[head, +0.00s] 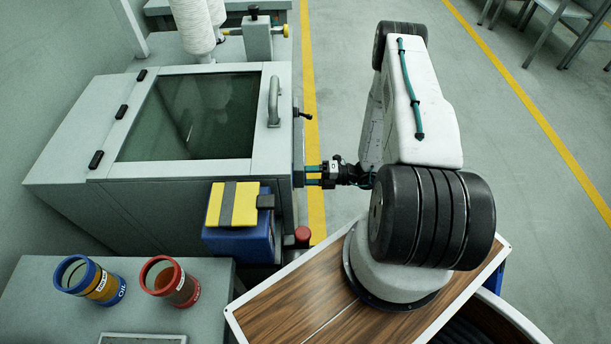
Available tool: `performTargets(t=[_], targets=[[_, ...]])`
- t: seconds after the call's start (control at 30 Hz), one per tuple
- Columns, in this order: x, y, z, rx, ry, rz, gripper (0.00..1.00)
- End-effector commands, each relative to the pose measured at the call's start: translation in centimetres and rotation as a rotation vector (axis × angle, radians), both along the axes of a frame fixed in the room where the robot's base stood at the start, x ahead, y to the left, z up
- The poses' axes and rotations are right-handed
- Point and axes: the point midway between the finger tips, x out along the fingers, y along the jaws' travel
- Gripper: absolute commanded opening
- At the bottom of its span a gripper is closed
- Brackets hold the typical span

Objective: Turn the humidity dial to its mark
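The humidity dial and its mark cannot be made out; the right side of the grey cabinet (140,172) is seen almost edge-on. My gripper (308,175) reaches left to that side, just below the level of the window's lower edge. Its two teal fingers lie parallel with a small gap between them, their tips at or very near the cabinet's side. Whether they are closed around something there is too small to tell.
A black lever (302,114) sticks out of the cabinet's side above my gripper. A red knob (302,236) is below it, beside a blue box with a yellow top (238,204). A blue-rimmed jar (88,280) and a red-rimmed jar (168,281) stand on a grey bench.

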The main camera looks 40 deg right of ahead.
Motion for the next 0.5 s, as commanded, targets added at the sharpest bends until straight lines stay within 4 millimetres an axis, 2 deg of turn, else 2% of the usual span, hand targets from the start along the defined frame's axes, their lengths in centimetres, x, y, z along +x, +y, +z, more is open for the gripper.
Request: performTargets(t=[0.3,0.5], targets=[[-0.1,-0.1,0.0,0.0,-0.001,0.001,0.61],[-1.6,-2.4,0.0,0.001,-0.001,-0.003,0.61]])
